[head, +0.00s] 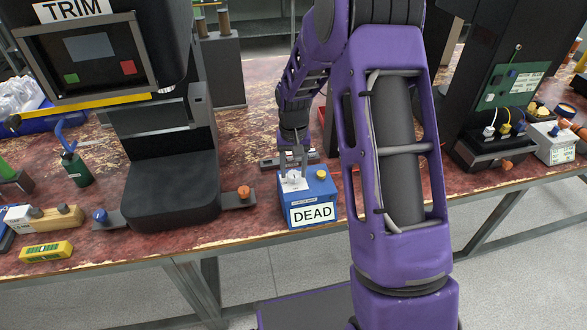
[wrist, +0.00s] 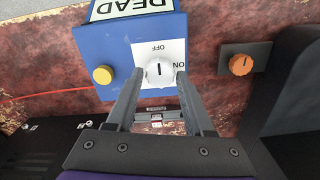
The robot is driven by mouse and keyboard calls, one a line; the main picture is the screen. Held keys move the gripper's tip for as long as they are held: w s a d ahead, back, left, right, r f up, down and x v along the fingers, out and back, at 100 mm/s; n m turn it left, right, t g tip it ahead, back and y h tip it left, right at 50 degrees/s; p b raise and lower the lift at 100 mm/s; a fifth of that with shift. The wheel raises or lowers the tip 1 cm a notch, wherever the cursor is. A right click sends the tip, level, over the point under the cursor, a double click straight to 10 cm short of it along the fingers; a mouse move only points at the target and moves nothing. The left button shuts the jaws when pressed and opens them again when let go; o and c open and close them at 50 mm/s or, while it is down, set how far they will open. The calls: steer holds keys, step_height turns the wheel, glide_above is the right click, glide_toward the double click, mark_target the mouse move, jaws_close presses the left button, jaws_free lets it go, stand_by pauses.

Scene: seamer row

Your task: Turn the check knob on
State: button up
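A blue box (head: 308,198) with a "DEAD" label stands at the bench's front edge. Its top bears a white knob (wrist: 160,72) on a white plate (wrist: 150,50) marked OFF and ON. The knob's black mark lies in line with OFF; ON is printed to the right in the wrist view. A yellow button (wrist: 103,75) is beside the plate. My gripper (wrist: 160,76) is over the box, its fingers on either side of the knob. Small gaps seem to show between fingers and knob. In the head view my gripper (head: 293,165) partly hides the knob.
An orange knob (wrist: 240,65) on a dark bracket is close beside the box. The black TRIM machine (head: 165,170) stands left of it. A red cable (wrist: 50,94) runs from the box. A dark machine (head: 490,140) with a white box (head: 555,145) is at right.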

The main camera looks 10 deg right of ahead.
jaws_close()
steer(key=shift+m, duration=0.3)
steer(key=m, duration=0.3)
steer(key=shift+m, duration=0.3)
steer(key=m, duration=0.4)
steer(key=shift+d+m, duration=0.1)
steer(key=shift+m, duration=0.2)
steer(key=m+p, duration=0.1)
steer(key=m, duration=0.4)
steer(key=shift+s+r+p, duration=0.1)
steer(key=shift+p, duration=0.3)
steer(key=shift+m+p, duration=0.8)
steer(key=shift+m, duration=1.3)
